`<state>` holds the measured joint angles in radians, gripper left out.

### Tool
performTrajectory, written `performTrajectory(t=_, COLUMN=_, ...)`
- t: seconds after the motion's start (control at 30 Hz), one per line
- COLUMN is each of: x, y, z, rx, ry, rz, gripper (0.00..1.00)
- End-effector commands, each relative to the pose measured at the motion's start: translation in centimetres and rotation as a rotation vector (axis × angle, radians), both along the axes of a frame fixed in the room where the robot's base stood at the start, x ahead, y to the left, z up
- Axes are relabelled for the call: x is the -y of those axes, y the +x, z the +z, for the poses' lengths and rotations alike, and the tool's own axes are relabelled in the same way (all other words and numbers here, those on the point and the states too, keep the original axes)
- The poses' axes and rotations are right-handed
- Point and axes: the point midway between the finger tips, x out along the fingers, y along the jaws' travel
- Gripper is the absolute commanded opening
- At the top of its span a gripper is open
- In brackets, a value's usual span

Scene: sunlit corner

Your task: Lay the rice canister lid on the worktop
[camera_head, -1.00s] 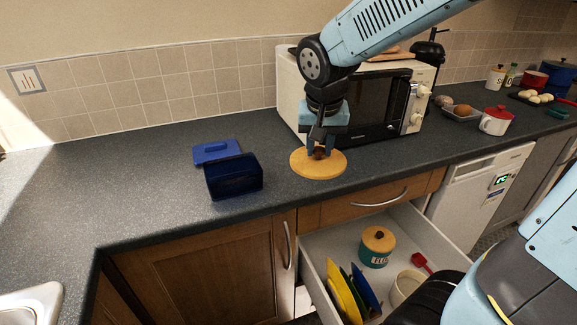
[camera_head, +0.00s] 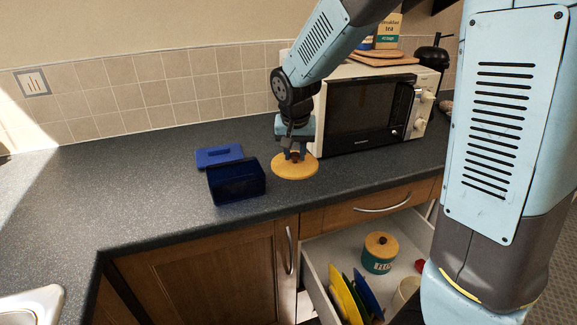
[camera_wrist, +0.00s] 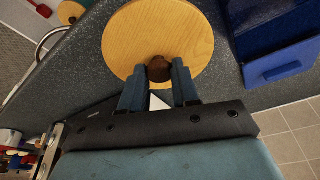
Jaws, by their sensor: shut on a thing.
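The lid is a round, light wooden disc (camera_head: 294,168) with a dark brown knob. My gripper (camera_head: 295,153) is shut on the knob from above. In the wrist view, both fingers of my gripper (camera_wrist: 159,80) pinch the knob and the lid (camera_wrist: 150,28) spreads out beyond them. The lid lies flat over the grey worktop (camera_head: 130,185), in front of the microwave. I cannot tell whether it touches the worktop or hangs just above it. No label marks this lid as the rice one.
A dark blue box (camera_head: 237,181) and its blue lid (camera_head: 219,156) lie left of the wooden lid. The microwave (camera_head: 368,110) stands behind right. Below, an open drawer (camera_head: 320,255) holds a lidded teal canister (camera_head: 379,254) and upright plates (camera_head: 350,293). The left worktop is clear.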

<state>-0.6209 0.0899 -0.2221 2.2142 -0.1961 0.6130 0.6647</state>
Motion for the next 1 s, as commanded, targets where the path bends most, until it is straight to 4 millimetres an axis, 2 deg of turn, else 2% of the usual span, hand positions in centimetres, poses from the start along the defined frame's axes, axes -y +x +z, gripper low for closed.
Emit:
performTrajectory(t=0.2, x=-0.7, y=1.6, z=-2.1, rx=-0.001, ry=-0.001, rz=0.001, gripper=0.0)
performTrajectory(t=0.47, x=-1.0, y=2.3, z=-3.0, rx=-0.001, ry=-0.001, rz=0.0, gripper=0.0)
performTrajectory(t=0.7, x=-1.0, y=2.4, z=-6.0, rx=-0.002, ry=-0.002, rz=0.0, gripper=0.0)
performTrajectory(t=1.0, x=-1.1, y=2.4, z=-6.2, rx=0.0, ry=0.0, rz=0.001, gripper=0.0)
